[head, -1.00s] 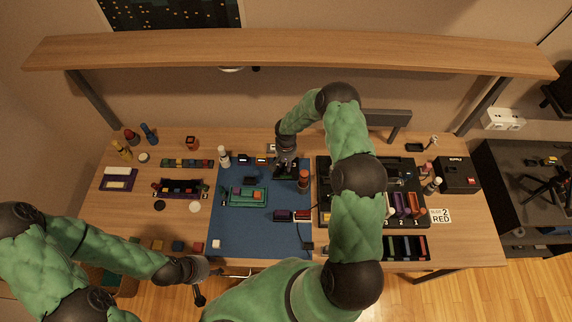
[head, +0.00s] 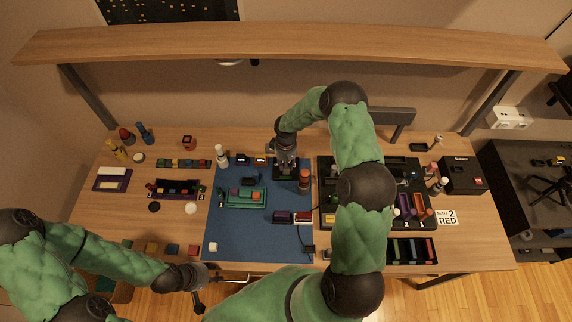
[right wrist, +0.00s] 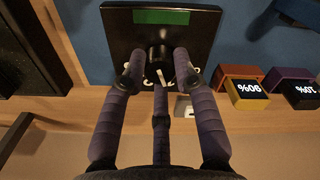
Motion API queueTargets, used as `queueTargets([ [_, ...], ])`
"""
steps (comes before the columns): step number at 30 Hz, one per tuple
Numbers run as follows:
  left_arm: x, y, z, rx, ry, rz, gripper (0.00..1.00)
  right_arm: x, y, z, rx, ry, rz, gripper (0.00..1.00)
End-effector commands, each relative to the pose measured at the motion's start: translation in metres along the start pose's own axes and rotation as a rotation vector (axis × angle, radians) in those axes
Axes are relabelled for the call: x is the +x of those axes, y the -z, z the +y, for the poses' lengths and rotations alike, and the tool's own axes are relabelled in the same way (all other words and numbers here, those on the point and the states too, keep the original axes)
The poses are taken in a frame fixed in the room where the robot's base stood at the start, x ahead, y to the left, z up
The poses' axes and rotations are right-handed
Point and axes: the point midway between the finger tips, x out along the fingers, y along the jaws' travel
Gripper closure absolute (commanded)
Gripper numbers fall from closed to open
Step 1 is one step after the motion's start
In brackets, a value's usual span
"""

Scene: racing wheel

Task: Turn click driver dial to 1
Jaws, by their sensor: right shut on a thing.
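The click driver (right wrist: 205,22) is a black square plate with a green label at its far side. Its black round dial (right wrist: 160,58) stands on the plate, with white marks around it. My right gripper (right wrist: 159,76) is shut on the dial, one finger on each side. The fingers hide part of the marks, and I cannot read the setting. In the head view the click driver (head: 286,174) is on the blue mat's back right part, under my right gripper (head: 285,160). My left gripper (head: 207,288) is open and empty at the table's front edge.
Blocks marked 90% (right wrist: 245,90) and 10% (right wrist: 297,92) lie near the dial. A black tray (head: 328,207) with several parts lies to the right. A wooden shelf (head: 290,48) spans above.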

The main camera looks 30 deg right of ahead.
Motion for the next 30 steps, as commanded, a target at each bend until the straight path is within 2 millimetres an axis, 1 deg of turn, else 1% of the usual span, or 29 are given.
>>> queueTargets([
  [1,0.0006,0.0001,-0.0002,0.000,0.000,0.000,0.60,-0.0022,0.0032,0.0012,-0.005,-0.002,0.008,1.00],
  [14,0.0006,0.0001,-0.0002,0.000,0.000,0.000,0.60,-0.0029,0.0037,0.0013,-0.014,-0.003,0.009,1.00],
  [15,0.0006,0.0001,-0.0002,0.000,0.000,0.000,0.60,-0.0029,0.0037,0.0013,-0.014,-0.003,0.009,0.62],
  [17,0.0007,0.0001,-0.0002,0.000,0.000,0.000,0.60,-0.0028,0.0036,0.0013,-0.014,-0.003,0.009,0.46],
  [26,0.0008,0.0001,-0.0003,0.000,0.000,0.000,0.60,-0.0013,0.0014,0.0004,-0.014,-0.001,0.003,0.46],
  [30,0.0008,0.0002,-0.0003,0.000,0.000,0.000,0.60,-0.0075,0.0015,0.0005,-0.014,-0.002,0.003,0.46],
])
